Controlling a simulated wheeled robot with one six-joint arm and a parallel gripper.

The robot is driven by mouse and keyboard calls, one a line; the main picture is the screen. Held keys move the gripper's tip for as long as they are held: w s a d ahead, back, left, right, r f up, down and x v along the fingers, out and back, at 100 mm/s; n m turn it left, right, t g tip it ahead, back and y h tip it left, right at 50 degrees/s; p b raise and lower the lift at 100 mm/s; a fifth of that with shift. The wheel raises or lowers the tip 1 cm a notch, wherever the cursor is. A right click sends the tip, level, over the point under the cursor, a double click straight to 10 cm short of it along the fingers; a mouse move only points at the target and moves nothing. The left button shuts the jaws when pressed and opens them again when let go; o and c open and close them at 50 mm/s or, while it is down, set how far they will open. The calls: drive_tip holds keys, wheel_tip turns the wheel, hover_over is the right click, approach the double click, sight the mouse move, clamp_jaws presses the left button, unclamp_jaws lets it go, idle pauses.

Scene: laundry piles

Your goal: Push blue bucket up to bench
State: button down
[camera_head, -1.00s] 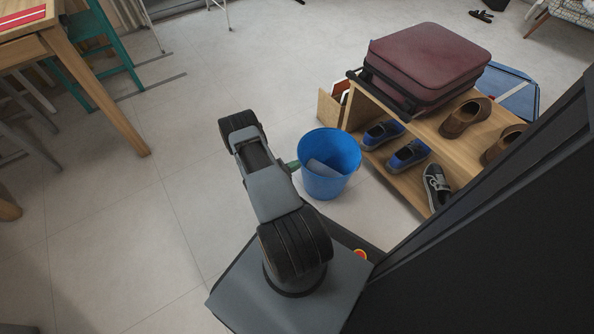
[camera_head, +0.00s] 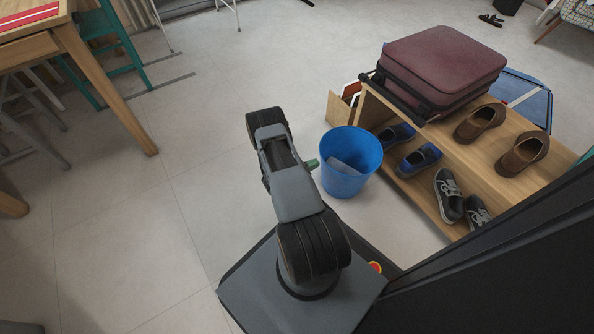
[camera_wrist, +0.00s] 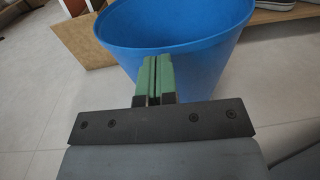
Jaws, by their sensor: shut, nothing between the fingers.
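The blue bucket (camera_head: 350,180) stands upright on the floor, just left of the wooden bench (camera_head: 465,151) in the head view.
A dark red suitcase (camera_head: 443,62) and brown shoes (camera_head: 480,122) sit on the bench, with more shoes on its lower shelf. A small wooden box (camera_head: 342,108) stands behind the bucket. A table (camera_head: 100,85) and stools are at the left. The middle floor is clear.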

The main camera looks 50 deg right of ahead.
drive_tip(key=p+v, duration=0.2)
drive_tip(key=v, duration=1)
drive_tip(key=w+a+r+m+y+p, duration=0.1)
drive_tip(key=a+r+m+y+p, duration=0.15)
drive_tip(key=r+p, duration=0.7)
drive_tip(key=w+a+r+m+g+y+p, duration=0.1)
drive_tip(key=a+r+m+y+p, duration=0.2)
drive_tip(key=r, duration=1.4)
drive_tip(key=w+a+r+m+y+p, duration=0.15)
drive_tip(key=r+m+y+p, duration=0.35)
drive_tip(key=r, duration=0.8)
drive_tip(key=s+a+r+m+t+y+p, duration=0.1)
drive_tip(key=a+r+p, duration=0.4)
drive_tip(key=r, duration=0.7)
drive_tip(key=s+a+r+m+t+y+p, duration=0.1)
drive_tip(key=s+a+r+t+y+p, duration=0.2)
drive_tip(key=r+p, duration=0.5)
drive_tip(key=s+a+r+m+t+y+p, duration=0.2)
drive_tip(key=s+a+r+t+p, duration=0.2)
drive_tip(key=r, duration=1.2)
drive_tip(key=a+t+p, duration=0.1)
drive_tip(key=a+p, duration=0.2)
drive_tip(key=shift+s+r+t+y, duration=0.3)
drive_tip(key=shift+s+r+y, duration=0.05)
drive_tip(key=shift+s+r, duration=0.05)
